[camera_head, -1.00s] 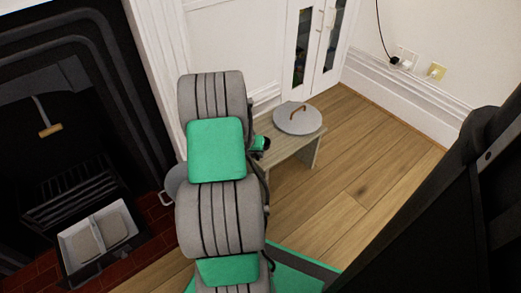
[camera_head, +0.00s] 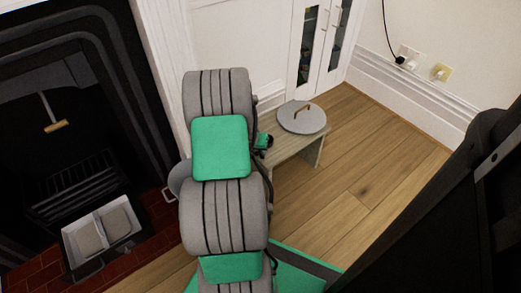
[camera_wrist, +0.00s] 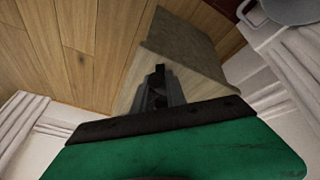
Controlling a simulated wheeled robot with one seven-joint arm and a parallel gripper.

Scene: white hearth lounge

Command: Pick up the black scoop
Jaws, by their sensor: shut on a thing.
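My gripper (camera_wrist: 160,88) shows in the wrist view, its dark fingers shut on a slim black thing, which I take to be the black scoop (camera_wrist: 160,70). Only a small part of it shows; the rest is hidden by the fingers or blends with them. The gripper is over the light wooden stand (camera_wrist: 128,98), and I cannot tell whether the scoop touches it. In the head view my arm hides the fingers and the scoop.
In the head view the wooden stand (camera_head: 285,146) bears a grey round lid (camera_head: 300,118) with a brown handle. A grey pot (camera_head: 178,178) is partly behind my arm, beside the fireplace. A white cabinet (camera_head: 322,45) stands behind. Wooden floor (camera_head: 370,165) at right is clear.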

